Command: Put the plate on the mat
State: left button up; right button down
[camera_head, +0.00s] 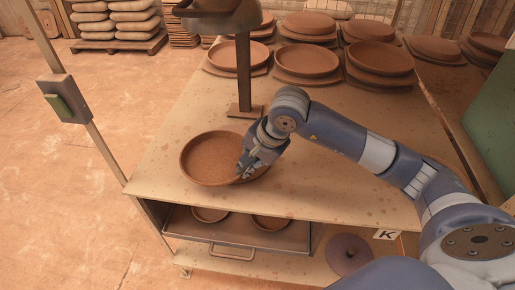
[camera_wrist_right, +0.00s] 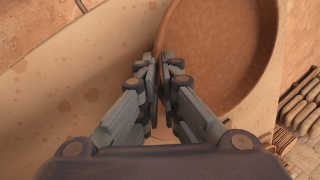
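The plate (camera_head: 211,158) is a round, reddish-brown dish with a raised rim, near the front left of the table. My right gripper (camera_head: 246,172) is at its right-hand rim, pointing down. In the right wrist view the fingers (camera_wrist_right: 158,78) are close together with the rim of the plate (camera_wrist_right: 225,45) between them, so they look shut on it. A thin brown edge shows beside the plate under the gripper; I cannot tell whether it is the mat, or whether the plate touches what is below. My left gripper is not in view.
A dark post on a foot (camera_head: 245,108) stands behind the plate. Several stacked dishes (camera_head: 307,62) fill the table's back. A drawer (camera_head: 235,234) with two dishes is below the front edge. The table (camera_head: 350,190) has free room right of the plate.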

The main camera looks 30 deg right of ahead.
jog(key=w+d, duration=0.2)
jog(key=w+d+p, duration=0.1)
jog(key=d, duration=0.1)
jog(key=w+d+p, duration=0.1)
jog(key=w+d, duration=0.1)
jog(key=shift+w+d+f, duration=0.3)
jog(key=shift+w+d, duration=0.05)
jog(key=shift+w+d+f, duration=0.15)
jog(key=shift+d, duration=0.1)
notch_tip(320, 180, down, 3)
jog(key=shift+a+r+p, duration=0.1)
jog(key=shift+r+p, duration=0.1)
jog(key=shift+p, duration=0.6)
jog(key=shift+f, duration=0.4)
jog(key=shift+f, duration=0.1)
jog(key=c, duration=1.8)
grip_release()
